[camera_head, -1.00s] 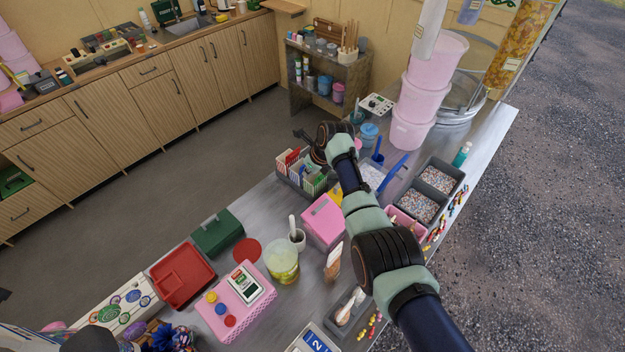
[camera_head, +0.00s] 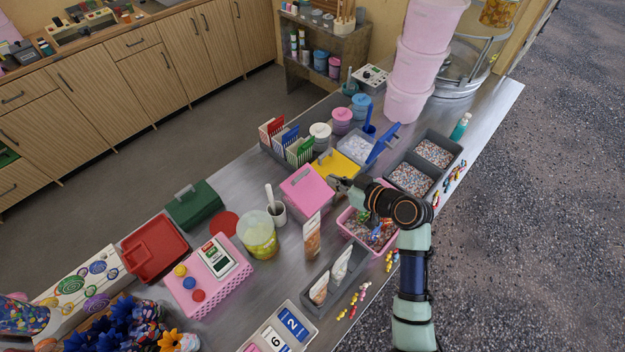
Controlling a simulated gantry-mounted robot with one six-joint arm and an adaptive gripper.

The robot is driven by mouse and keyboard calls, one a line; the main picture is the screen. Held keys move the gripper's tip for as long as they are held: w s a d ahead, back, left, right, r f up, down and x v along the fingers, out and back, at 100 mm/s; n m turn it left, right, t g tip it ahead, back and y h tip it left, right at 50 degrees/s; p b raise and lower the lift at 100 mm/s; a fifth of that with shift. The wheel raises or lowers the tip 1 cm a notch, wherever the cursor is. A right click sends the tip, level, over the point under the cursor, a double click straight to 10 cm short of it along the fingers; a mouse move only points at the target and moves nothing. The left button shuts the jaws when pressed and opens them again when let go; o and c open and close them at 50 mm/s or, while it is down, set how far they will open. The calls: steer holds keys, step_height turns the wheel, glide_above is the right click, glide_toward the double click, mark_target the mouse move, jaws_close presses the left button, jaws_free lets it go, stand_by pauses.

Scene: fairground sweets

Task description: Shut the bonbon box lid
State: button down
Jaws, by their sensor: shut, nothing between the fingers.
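A pink box (camera_head: 306,191), which looks like the bonbon box, sits mid-counter with a flat pink panel slanting on its upper side. I cannot tell how far its lid is from the rim. My gripper (camera_head: 334,183) is shut and empty, low at the panel's upper right edge; I cannot tell whether it touches. My arm comes in from the lower right, over an open pink bin (camera_head: 350,233) of wrapped sweets, and hides part of that bin.
A card rack (camera_head: 275,152), a yellow panel (camera_head: 338,166) and a blue scoop (camera_head: 384,141) lie behind the box. A tub (camera_head: 259,240), a mug (camera_head: 278,213) and an upright packet (camera_head: 311,238) stand in front. Sprinkle trays (camera_head: 412,181) are to the right.

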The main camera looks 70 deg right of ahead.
steer(key=n, duration=0.1)
glide_above(308, 188)
step_height(308, 188, down, 7)
steer(key=shift+f, duration=0.1)
stand_by(0.4)
